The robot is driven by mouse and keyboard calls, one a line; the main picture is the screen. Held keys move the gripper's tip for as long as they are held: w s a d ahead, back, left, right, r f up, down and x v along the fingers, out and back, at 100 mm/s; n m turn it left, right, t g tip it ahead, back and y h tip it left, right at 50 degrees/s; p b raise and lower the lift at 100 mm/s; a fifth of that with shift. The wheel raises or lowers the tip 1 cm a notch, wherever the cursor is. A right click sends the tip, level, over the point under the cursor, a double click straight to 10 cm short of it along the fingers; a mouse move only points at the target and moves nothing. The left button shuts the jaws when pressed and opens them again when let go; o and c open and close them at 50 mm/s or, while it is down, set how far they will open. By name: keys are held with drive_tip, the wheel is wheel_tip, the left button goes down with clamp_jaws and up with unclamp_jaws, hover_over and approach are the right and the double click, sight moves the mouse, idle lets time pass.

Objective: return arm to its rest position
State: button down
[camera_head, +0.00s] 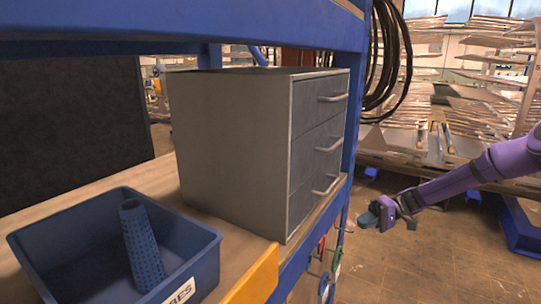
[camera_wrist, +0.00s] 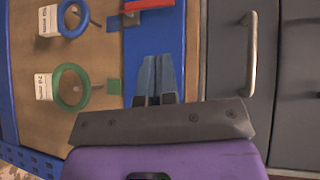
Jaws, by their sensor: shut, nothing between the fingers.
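My gripper (camera_head: 368,219) is at the end of my purple arm, at the right of the head view. It is out in open space, to the right of the shelf and the drawer cabinet (camera_head: 232,150). In the wrist view my gripper (camera_wrist: 158,75) has its two blue-grey fingers together, with nothing between them. The wrist view looks toward a blue post, with a grey drawer front and its metal handle (camera_wrist: 252,55) to the right. Whether the fingers touch anything there is not clear, but the head view shows them apart from the cabinet.
A blue bin (camera_head: 75,235) with a perforated blue tube (camera_head: 141,245) stands on the wooden shelf. The cabinet's drawers look shut. A blue ring (camera_wrist: 73,18) and a green ring (camera_wrist: 71,87) hang on pegs at the shelf's side. Black cables (camera_head: 387,60) hang behind. Floor below my arm is clear.

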drive_tip(key=s+a+r+t+h, duration=0.3)
drive_tip(key=s+r+h, duration=0.9)
drive_tip(key=s+r, duration=0.5)
drive_tip(key=s+d+r+m+t+h, duration=0.1)
drive_tip(key=s+r+t, duration=0.2)
drive_tip(key=s, duration=0.6)
drive_tip(key=s+d+r+m+t+h, duration=0.2)
drive_tip(key=s+r+t, duration=0.1)
drive_tip(key=s+r, duration=0.4)
drive_tip(key=shift+s+r+t, duration=0.3)
drive_tip(key=shift+s+r, duration=0.05)
drive_tip(key=shift+s, duration=0.75)
